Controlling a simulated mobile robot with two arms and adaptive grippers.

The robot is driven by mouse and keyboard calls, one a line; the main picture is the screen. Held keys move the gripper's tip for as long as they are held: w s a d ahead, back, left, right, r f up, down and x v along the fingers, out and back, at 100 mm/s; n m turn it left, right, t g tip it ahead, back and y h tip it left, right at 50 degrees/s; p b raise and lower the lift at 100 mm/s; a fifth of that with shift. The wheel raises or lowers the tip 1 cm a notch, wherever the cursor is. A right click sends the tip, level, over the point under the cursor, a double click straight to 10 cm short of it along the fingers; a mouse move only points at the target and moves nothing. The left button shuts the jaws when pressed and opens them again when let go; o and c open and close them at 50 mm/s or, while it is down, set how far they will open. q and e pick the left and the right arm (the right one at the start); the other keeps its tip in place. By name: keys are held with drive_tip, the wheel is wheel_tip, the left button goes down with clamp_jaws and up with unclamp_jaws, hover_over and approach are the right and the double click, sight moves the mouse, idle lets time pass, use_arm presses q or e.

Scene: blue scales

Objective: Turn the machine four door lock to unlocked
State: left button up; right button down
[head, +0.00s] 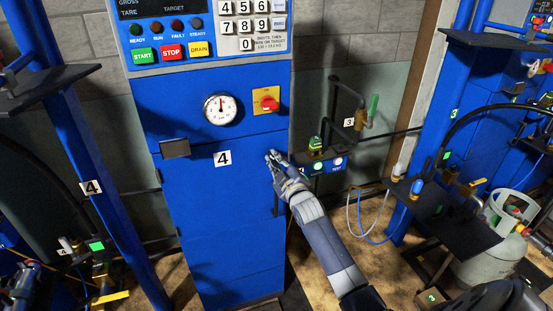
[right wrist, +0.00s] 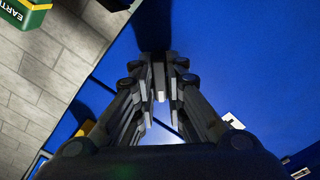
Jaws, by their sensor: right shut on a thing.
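Machine four is the blue cabinet (head: 225,200) in the middle of the head view, with a white "4" label on its door. My right gripper (head: 272,157) is at the right edge of the door, right of the label. It is shut on a small part there, taken to be the door lock; the gripper hides it in the head view. In the right wrist view the fingers (right wrist: 160,95) come close together in front of the blue panel, with a small pale piece between the tips. Whether the lock is turned cannot be told.
A dark vertical bar (head: 276,198) is below the gripper at the door's right edge. Above are a gauge (head: 220,109) and a red rotary switch (head: 268,103) on a yellow plate. A gas cylinder (head: 490,255) stands far right.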

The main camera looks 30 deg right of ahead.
drive_tip(key=m+p, duration=0.2)
drive_tip(key=m, duration=0.6)
drive_tip(key=shift+d+m, duration=0.1)
drive_tip(key=shift+m, duration=0.6)
drive_tip(key=c, duration=1.6)
unclamp_jaws()
drive_tip(key=shift+c, duration=0.2)
drive_tip(key=shift+s, duration=0.1)
drive_tip(key=v, duration=1.2)
